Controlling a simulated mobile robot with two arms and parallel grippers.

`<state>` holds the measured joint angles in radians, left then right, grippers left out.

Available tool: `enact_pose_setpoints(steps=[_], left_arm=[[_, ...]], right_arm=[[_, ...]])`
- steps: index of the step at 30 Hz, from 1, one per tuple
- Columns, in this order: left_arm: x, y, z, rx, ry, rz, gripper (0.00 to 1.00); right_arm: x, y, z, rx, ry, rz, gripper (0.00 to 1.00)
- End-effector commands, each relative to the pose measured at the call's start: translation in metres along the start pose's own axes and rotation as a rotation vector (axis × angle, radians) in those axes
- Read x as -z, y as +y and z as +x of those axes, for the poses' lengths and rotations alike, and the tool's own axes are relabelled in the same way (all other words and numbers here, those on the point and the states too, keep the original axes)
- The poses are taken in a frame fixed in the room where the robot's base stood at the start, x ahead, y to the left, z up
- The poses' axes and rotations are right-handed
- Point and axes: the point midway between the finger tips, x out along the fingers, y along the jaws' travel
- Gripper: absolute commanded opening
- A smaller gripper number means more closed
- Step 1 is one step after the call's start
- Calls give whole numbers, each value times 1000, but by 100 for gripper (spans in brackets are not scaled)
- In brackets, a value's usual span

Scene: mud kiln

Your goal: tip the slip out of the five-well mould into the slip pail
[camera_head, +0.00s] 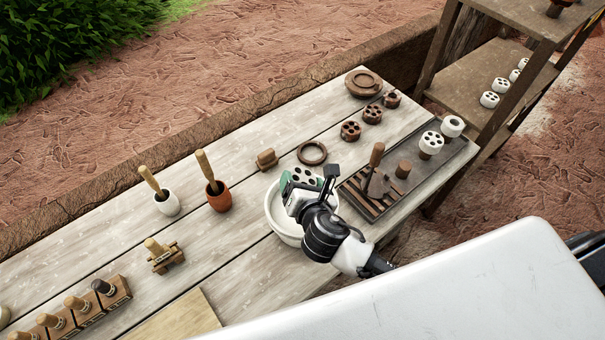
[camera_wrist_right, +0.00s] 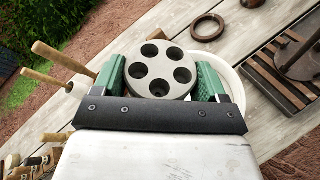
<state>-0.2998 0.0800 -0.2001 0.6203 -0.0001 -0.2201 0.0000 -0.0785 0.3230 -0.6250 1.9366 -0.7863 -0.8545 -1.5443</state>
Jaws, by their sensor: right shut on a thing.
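The five-well mould (camera_wrist_right: 165,68) is a round grey disc with dark holes, held between the green finger pads of my right gripper (camera_wrist_right: 160,78). In the head view the mould (camera_head: 304,177) shows its holed face upward, over the white slip pail (camera_head: 286,234). My right gripper (camera_head: 309,180) is shut on the mould's sides. The gripper hides part of the pail. The pail's white rim also shows behind the mould in the right wrist view (camera_wrist_right: 236,84). I cannot tell how full the wells are, and no slip is seen pouring. My left gripper is out of view.
A brown ring (camera_head: 312,153) lies just behind the pail. A slatted dark tray (camera_head: 440,174) with a handled tool (camera_head: 376,170) is to the right. White (camera_head: 167,203) and orange (camera_head: 217,198) pots with wooden handles stand left. A shelf (camera_head: 522,75) stands at the far right.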

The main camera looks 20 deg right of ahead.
Motion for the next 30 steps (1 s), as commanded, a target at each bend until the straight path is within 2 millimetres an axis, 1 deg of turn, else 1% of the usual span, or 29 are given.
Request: enact_pose_setpoints(steps=[1, 12, 16, 20, 24, 30], left_arm=[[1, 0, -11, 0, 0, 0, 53], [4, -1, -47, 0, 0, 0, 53], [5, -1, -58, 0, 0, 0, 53], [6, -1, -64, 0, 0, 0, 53], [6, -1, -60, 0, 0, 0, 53], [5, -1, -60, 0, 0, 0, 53]], right_arm=[[-5, 3, -2, 9, -1, -25, 49], [-5, 4, -1, 90, 3, -218, 49], [-4, 4, -1, 121, 4, -293, 49], [-3, 3, 0, 152, 5, -369, 49], [-1, 2, 1, 186, 5, -450, 49], [-1, 2, 0, 199, 6, -478, 49]])
